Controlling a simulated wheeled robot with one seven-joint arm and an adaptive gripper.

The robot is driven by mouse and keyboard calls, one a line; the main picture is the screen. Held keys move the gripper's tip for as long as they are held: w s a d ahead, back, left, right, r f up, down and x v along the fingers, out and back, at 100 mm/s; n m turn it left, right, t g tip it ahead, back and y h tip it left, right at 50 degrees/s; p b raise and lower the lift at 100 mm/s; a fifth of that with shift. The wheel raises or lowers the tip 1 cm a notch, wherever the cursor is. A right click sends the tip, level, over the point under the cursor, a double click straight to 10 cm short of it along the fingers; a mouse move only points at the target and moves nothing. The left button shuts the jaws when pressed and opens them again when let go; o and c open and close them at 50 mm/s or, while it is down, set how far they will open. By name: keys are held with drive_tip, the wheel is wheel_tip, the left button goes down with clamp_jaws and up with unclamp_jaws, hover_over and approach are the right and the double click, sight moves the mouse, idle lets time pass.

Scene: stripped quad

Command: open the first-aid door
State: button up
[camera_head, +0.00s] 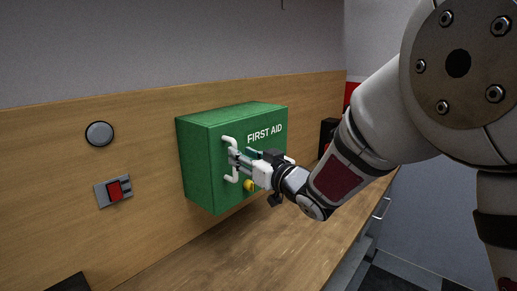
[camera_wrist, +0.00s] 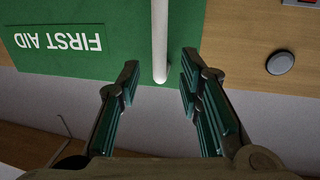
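The green first-aid box (camera_head: 205,160) is mounted on the wood wall panel, its lettered front door (camera_head: 265,122) closed. A white bar handle (camera_head: 229,140) stands upright near the left edge of the door. In the wrist view the handle (camera_wrist: 160,35) appears between the two fingers, with a gap on each side. My gripper hides part of the handle and door. The door's green face (camera_wrist: 85,12) with upside-down lettering also shows in the wrist view.
A yellow round part (camera_head: 249,186) shows low on the box front. A red rocker switch (camera_head: 115,191) and a round grey button (camera_head: 99,134) are on the panel to the left. A wooden counter (camera_head: 235,245) runs below, mostly clear. A black object (camera_head: 328,130) stands behind my arm.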

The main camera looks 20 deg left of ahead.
drive_tip(key=shift+x, duration=2.35)
clamp_jaws()
